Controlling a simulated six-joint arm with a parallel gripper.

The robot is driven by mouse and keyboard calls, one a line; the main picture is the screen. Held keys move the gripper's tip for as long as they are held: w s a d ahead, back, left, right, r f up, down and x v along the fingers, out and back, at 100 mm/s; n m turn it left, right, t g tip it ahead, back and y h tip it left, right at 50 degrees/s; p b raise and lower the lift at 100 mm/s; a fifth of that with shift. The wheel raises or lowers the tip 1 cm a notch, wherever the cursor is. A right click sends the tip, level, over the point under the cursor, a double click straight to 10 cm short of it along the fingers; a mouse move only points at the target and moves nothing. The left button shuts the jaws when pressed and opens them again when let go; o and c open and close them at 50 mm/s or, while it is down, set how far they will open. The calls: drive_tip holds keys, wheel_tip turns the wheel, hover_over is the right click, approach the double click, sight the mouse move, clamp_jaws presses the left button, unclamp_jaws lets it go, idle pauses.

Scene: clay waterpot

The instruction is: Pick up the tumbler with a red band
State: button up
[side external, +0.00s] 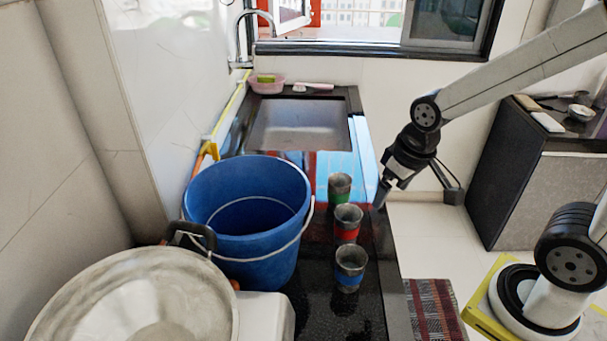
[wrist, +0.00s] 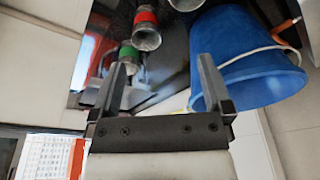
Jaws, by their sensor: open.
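The tumbler with a red band (side external: 347,223) stands upright on the dark counter, in the middle of a row of three metal tumblers. It also shows at the top of the wrist view (wrist: 146,30). The green-banded tumbler (side external: 340,190) stands behind it and the blue-banded tumbler (side external: 350,265) in front. The green one also shows in the wrist view (wrist: 128,56). My gripper (side external: 379,196) is right of the tumblers near the counter's right edge, apart from them. In the wrist view my gripper (wrist: 162,70) has its fingers spread, with nothing held between them.
A large blue bucket (side external: 248,215) with a wire handle stands close left of the tumblers. A wide metal lid or basin (side external: 135,300) is at front left. A sink (side external: 300,125) lies behind, with a pink basket (side external: 266,86) beyond. The counter's right edge drops to the floor.

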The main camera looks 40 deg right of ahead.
drive_tip(key=w+d+m+t+y, duration=0.3)
drive_tip(key=w+d+m+y, duration=0.4)
drive_tip(key=m, duration=0.5)
drive_tip(key=w+d+m+t+y, duration=0.25)
drive_tip(key=d+m+y, duration=0.25)
drive_tip(key=m+y, duration=0.55)
drive_tip(key=m+h, duration=0.2)
approach(347, 227)
drive_tip(key=shift+t, duration=0.35)
drive_tip(key=w+f, duration=0.1)
drive_tip(key=w+d+f, duration=0.1)
drive_tip(key=w+f, duration=0.1)
drive_tip(key=shift+f, duration=0.3)
drive_tip(key=shift+a, duration=0.15)
drive_tip(key=shift+x, duration=1.2)
drive_tip(key=shift+a, duration=0.15)
